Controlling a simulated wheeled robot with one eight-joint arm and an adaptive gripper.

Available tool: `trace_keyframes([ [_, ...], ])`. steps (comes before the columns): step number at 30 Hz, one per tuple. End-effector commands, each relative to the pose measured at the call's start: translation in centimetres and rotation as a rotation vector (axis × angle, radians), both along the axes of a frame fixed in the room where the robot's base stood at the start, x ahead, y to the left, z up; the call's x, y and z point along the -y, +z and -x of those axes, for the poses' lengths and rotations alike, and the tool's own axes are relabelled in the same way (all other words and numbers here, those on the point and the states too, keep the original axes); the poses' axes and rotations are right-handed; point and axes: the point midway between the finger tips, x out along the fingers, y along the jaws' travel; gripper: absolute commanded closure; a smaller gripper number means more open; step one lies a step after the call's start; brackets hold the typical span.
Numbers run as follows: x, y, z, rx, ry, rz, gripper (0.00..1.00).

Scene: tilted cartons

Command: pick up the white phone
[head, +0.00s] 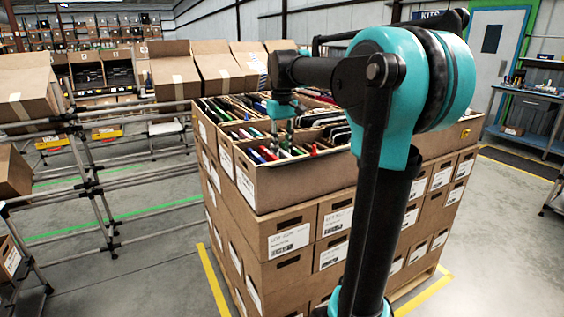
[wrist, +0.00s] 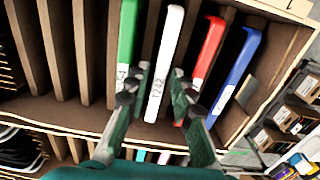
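The white phone (wrist: 165,62) stands on edge in a slot of a divided carton in the wrist view, with a printed label on its lower part. A green phone (wrist: 128,45) stands to its left, and a red phone (wrist: 207,52) and a blue phone (wrist: 237,68) to its right. My gripper (wrist: 160,78) is open, with one fingertip on each side of the white phone's lower part. I cannot tell whether either finger touches it. In the head view my gripper (head: 281,122) points down into the front carton.
The open carton (head: 300,185) tops a pallet stack of closed cartons, with more open cartons behind. Cardboard dividers (wrist: 80,50) stand left of the green phone. Tilted cartons (head: 25,90) sit on a pipe rack at left. The floor between is clear.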

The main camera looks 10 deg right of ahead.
Motion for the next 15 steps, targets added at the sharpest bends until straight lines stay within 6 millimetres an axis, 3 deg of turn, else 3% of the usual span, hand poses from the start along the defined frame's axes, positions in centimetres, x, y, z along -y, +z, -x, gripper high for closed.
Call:
trace_keyframes([
  [1, 0.00, 0.01, 0.00, 0.000, 0.000, 0.000, 0.80],
  [6, 0.00, 0.02, 0.00, 0.000, 0.000, 0.000, 1.00],
  [15, 0.00, 0.05, 0.01, 0.000, 0.000, 0.000, 1.00],
])
